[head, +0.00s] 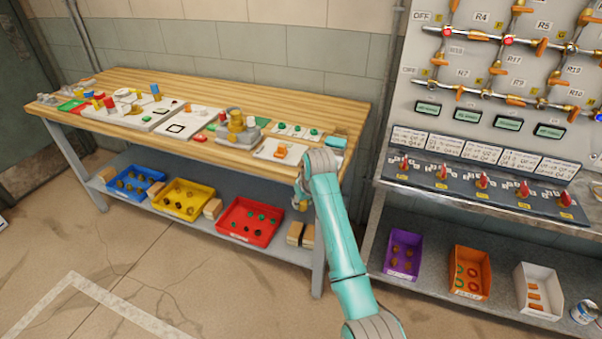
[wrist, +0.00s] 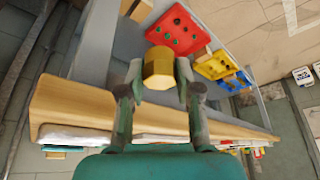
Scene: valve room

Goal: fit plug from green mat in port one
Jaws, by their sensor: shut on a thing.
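My gripper (wrist: 158,82) is shut on a brass-coloured hexagonal plug (wrist: 158,68), which sits between the fingertips in the wrist view. In the head view my gripper (head: 303,192) is at the bench's front edge near its right end, low and partly hidden by my arm. The plug shows there as a small orange-brown spot (head: 303,205). A green mat (head: 68,106) lies at the bench's left end, with small things around it. A grey block with a brass fitting (head: 237,128) stands right of the bench's middle. I cannot tell which opening is port one.
The wooden bench (head: 320,90) holds several white boards and small parts. On its lower shelf are blue (head: 130,192), yellow (head: 170,210) and red (head: 240,235) bins. A valve panel (head: 500,110) stands to the right. The floor in front is clear.

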